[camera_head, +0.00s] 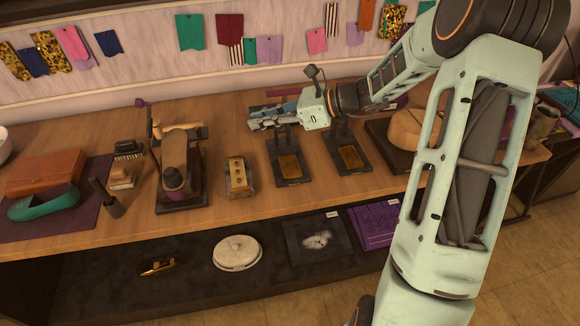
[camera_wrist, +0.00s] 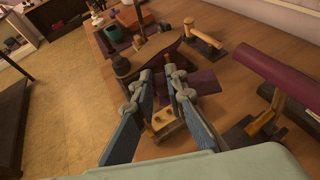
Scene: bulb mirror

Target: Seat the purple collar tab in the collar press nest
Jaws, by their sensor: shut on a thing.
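My gripper (camera_head: 264,121) is above the middle of the wooden bench, its fingers pointing left. In the wrist view, its fingertips (camera_wrist: 160,76) are close together, with a flat purple piece, seemingly the purple collar tab (camera_wrist: 204,82), at and beside them. The fingers partly hide it, and I cannot make it out in the head view. Below the gripper stand a small wooden block with brass fittings (camera_head: 238,178) and a black stand with a brass plate (camera_head: 289,166). I cannot tell which fixture is the collar press nest.
A second black stand with a brass plate (camera_head: 350,157) is to the right. A padded press-like fixture (camera_head: 180,165) stands left, near a dark upright peg (camera_head: 106,197). A teal curved piece (camera_head: 45,202) lies on a mat at far left. Bare wood shows along the bench front.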

